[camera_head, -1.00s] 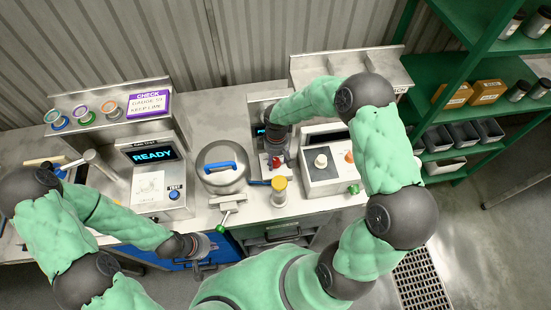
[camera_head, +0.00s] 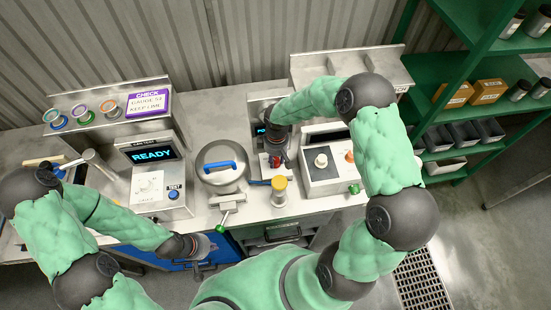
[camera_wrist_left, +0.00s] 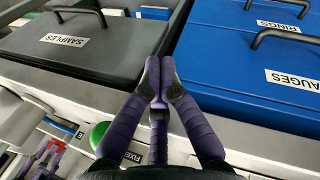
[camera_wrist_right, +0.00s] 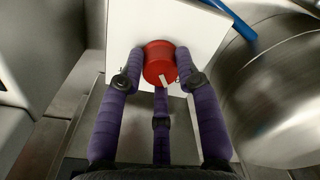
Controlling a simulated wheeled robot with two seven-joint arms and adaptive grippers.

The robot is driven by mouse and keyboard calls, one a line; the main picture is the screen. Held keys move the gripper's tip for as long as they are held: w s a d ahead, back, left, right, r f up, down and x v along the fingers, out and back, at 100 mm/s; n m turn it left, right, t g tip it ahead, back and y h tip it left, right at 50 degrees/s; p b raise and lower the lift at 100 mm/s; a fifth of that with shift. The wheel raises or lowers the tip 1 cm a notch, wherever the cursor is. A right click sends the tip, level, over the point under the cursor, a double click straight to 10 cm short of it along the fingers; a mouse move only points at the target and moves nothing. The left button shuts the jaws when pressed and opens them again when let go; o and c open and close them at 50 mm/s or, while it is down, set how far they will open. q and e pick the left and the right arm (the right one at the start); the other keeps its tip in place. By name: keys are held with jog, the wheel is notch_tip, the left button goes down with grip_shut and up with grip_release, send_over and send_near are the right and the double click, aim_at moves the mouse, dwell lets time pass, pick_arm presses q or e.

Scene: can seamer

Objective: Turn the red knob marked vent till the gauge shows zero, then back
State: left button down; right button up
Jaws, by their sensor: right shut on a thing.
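The red knob (camera_wrist_right: 158,62) with a white mark on its lower edge sits on a white panel in the right wrist view. In the head view it shows only as a small red patch (camera_head: 275,160). My right gripper (camera_wrist_right: 155,78) has its purple fingers around the knob and is shut on it. It also shows in the head view (camera_head: 276,157). A display with blue digits (camera_head: 261,132) behind my right wrist is mostly hidden and unreadable. My left gripper (camera_wrist_left: 158,65) is shut and empty in front of the bench drawers; its hand also shows in the head view (camera_head: 204,264).
A round metal lid with a blue handle (camera_head: 221,168) stands left of the knob, and a yellow-topped post (camera_head: 279,191) in front. A box with white and orange knobs (camera_head: 323,175) is to the right. A screen (camera_head: 153,154) reads READY.

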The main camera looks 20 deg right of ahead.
aim_at(277, 160)
jog(key=m+b, duration=0.2)
jog(key=m, duration=0.1)
jog(key=shift+f, duration=0.15)
jog(key=m+b, duration=0.3)
jog(key=m, duration=0.1)
jog(key=shift+m, duration=0.3)
jog(key=m+b, duration=0.2)
jog(key=m, duration=0.1)
jog(key=shift+s, duration=0.1)
jog(key=shift+m+b, duration=1.25)
jog(key=shift+m, duration=0.95)
jog(key=o, duration=1.1)
jog(key=shift+o, duration=0.2)
jog(key=shift+r, duration=0.2)
notch_tip(277, 160, up, 12)
jog(key=shift+d, duration=0.2)
